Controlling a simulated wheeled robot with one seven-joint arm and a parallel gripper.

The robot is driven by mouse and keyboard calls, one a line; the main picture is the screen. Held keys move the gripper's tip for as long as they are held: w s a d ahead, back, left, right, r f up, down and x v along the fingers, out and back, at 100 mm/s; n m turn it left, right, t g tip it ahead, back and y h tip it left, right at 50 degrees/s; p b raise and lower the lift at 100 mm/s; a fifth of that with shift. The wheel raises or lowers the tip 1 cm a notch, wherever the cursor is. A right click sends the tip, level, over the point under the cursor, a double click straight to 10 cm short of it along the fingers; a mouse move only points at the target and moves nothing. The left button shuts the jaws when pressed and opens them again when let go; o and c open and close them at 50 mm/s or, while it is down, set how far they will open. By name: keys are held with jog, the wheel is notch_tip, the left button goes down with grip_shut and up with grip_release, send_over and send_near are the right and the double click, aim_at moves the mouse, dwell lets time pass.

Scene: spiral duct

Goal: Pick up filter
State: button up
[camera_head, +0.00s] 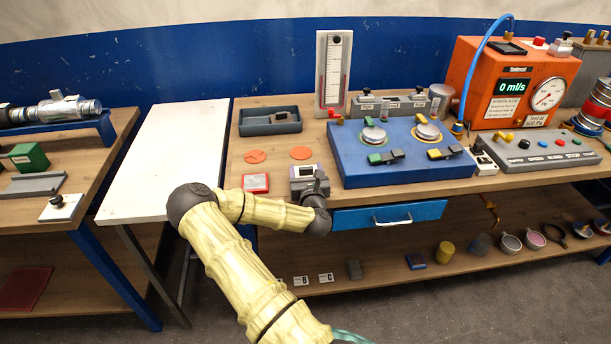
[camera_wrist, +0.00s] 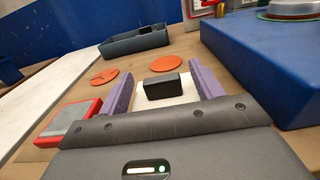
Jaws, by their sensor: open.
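My gripper (camera_wrist: 163,88) is open, its two purple fingers spread on either side of a black block (camera_wrist: 163,86) on a pale white plate. This may be the filter; no label shows. The block lies between the fingers with a gap on each side. In the head view my gripper (camera_head: 308,172) is low over the wooden bench, left of the blue box, and mostly hides the plate. Two flat orange discs (camera_wrist: 175,63) (camera_wrist: 104,77) lie on the bench beyond the fingers; they also show in the head view (camera_head: 301,153).
A red-framed grey pad (camera_wrist: 70,118) lies close left of my gripper. A dark tray (camera_wrist: 137,41) stands behind the discs. The blue box (camera_wrist: 268,70) with round fittings rises close on the right. A white side table (camera_head: 165,160) is clear.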

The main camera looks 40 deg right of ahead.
jog(key=shift+w+d, duration=0.3)
jog(key=shift+w, duration=0.15)
jog(key=shift+c, duration=0.3)
jog(key=c, duration=1.1)
